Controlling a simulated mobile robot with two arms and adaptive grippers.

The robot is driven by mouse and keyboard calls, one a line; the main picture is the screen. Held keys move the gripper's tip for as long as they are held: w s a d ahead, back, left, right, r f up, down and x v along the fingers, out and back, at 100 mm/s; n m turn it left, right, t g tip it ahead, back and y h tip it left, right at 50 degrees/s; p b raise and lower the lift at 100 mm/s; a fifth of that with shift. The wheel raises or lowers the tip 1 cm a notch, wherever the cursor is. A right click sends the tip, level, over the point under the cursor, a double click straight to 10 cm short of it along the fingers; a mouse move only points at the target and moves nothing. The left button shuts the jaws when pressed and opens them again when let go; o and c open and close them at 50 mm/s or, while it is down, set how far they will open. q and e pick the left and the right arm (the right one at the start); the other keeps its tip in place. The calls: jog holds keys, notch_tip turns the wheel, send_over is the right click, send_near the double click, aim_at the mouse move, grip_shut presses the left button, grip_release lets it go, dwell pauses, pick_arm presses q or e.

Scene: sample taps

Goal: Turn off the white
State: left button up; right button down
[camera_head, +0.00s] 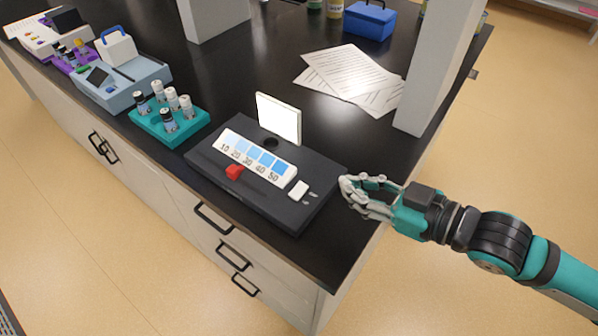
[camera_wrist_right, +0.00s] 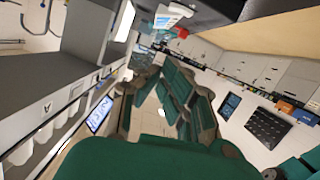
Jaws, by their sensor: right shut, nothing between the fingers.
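A dark grey device (camera_head: 212,160) lies on the black bench near its front right corner. A bright white panel (camera_head: 279,117) stands upright at its back. A white switch (camera_head: 299,189) sits at the device's right end, beside small light marks. A red slider (camera_head: 234,172) sits in front of a scale strip (camera_head: 258,159) with blue patches marked 10 to 50. My right gripper (camera_head: 346,185) is shut and empty, just right of the device and apart from the switch. Its fingers also show in the right wrist view (camera_wrist_right: 165,95). My left gripper is not in view.
A teal rack (camera_head: 160,130) with several vials stands left of the device. Paper sheets (camera_head: 350,75) lie behind it. A grey post (camera_head: 433,65) rises at the right edge of the bench. A blue box (camera_head: 369,20) stands at the back.

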jog(key=p, duration=0.2)
send_over(298, 191)
jog(key=d, duration=0.2)
jog(key=shift+s+f, duration=0.2)
jog(key=shift+f, duration=0.85)
notch_tip(298, 191, down, 3)
jog(key=shift+w+r, duration=0.1)
jog(key=shift+w, duration=0.05)
jog(key=shift+d+f, duration=0.2)
jog(key=shift+f, duration=0.45)
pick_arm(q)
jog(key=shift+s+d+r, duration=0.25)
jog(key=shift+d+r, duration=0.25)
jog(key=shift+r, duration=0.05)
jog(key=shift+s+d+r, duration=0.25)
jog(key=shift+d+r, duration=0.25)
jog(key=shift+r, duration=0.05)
pick_arm(e)
jog(key=shift+f, duration=0.15)
